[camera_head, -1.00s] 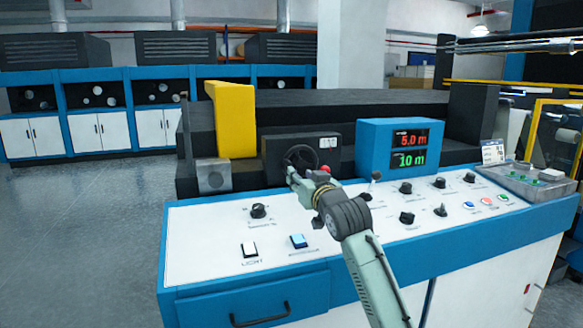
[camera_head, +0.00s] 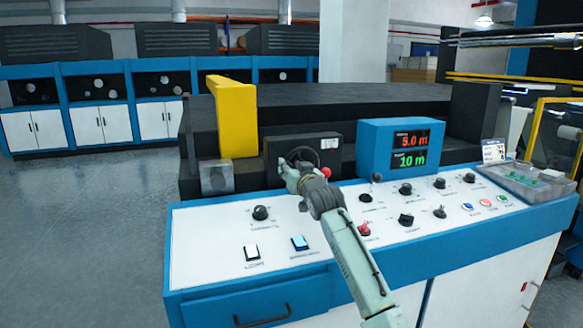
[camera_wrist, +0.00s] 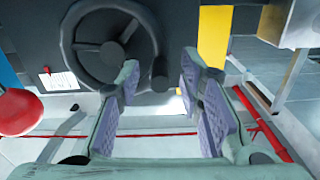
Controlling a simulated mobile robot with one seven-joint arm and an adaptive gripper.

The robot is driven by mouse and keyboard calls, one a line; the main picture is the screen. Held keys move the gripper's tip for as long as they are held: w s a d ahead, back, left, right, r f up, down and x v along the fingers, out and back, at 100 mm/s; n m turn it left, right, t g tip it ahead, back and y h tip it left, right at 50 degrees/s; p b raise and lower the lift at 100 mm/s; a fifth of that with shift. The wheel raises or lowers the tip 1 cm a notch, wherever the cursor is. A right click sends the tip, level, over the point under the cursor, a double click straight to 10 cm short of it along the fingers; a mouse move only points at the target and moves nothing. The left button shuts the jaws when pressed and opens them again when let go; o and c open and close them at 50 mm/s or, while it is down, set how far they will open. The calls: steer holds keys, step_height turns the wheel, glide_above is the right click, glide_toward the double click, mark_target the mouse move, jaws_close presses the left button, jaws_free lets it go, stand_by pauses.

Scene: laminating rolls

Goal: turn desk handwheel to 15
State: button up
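The dark handwheel (camera_head: 301,154) is on a black box at the back of the desk, partly hidden by my gripper (camera_head: 287,168). In the wrist view the handwheel (camera_wrist: 107,45) fills the upper left, with a dark handle (camera_wrist: 160,74) on its right rim. My gripper (camera_wrist: 158,82) is open there; the handle appears between its two fingertips, with gaps visible on both sides. I cannot tell how deep it sits between them. A small white counter (camera_head: 329,143) is right of the wheel; its digits are too small to read.
A blue display box (camera_head: 372,148) reads 5.0 m and 10 m. A red button (camera_wrist: 17,108) is close left of my gripper. Knobs and switches cover the white panel (camera_head: 205,235). A yellow block (camera_head: 236,120) stands left of the handwheel.

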jaws_close()
stand_by(0.3)
steer(key=shift+f, duration=0.15)
